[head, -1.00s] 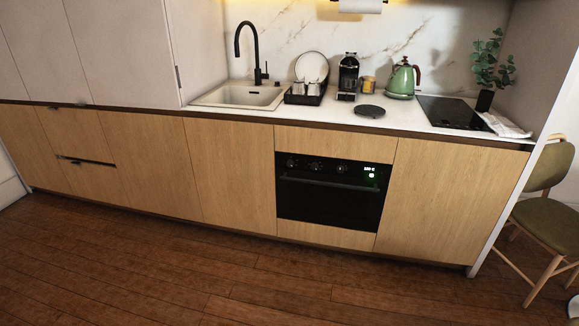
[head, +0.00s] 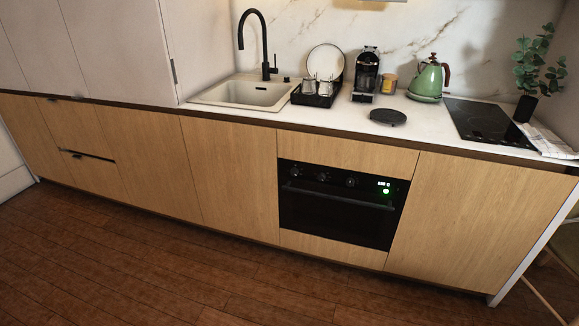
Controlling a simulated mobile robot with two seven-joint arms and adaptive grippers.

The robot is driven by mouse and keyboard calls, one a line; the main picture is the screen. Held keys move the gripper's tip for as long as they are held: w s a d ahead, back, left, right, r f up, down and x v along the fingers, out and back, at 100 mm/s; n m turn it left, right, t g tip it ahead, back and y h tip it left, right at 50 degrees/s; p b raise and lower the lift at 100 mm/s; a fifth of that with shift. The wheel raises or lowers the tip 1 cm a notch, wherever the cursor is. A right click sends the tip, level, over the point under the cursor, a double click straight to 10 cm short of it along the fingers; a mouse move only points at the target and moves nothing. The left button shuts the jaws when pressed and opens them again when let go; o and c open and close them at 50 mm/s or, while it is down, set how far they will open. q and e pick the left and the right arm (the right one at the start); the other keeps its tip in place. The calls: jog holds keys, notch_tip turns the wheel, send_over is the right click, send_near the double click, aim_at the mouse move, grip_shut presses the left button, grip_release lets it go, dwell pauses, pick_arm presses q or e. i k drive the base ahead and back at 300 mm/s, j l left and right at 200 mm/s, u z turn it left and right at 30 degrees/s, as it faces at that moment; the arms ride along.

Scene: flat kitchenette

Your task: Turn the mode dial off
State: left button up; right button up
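The black built-in oven (head: 340,205) sits in the wooden cabinet front, right of centre in the head view. Its control strip carries several round dark dials along the top; one dial (head: 351,182) is near the middle. I cannot tell which one is the mode dial or where any pointer stands. A lit display (head: 385,184) with a green light below it is at the right of the strip. The oven door is shut, with a dark bar handle (head: 338,197) below the dials. Neither of my grippers is in view.
The counter holds a sink (head: 243,93), a dish rack (head: 318,94), a coffee machine (head: 366,75), a green kettle (head: 426,82) and a black cooktop (head: 486,122). The wooden floor (head: 150,250) before the cabinets is clear. A chair (head: 560,250) stands at the far right.

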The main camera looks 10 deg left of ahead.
aim_at(294, 171)
jog(key=i+l+u, duration=0.15)
jog(key=i+l, duration=0.15)
jog(key=i, duration=0.25)
jog(key=i+l+u, duration=0.15)
jog(key=i+l, duration=0.2)
jog(key=i, duration=0.2)
jog(key=i+l+u, duration=0.2)
jog(key=i+l, duration=0.2)
jog(key=i, duration=0.15)
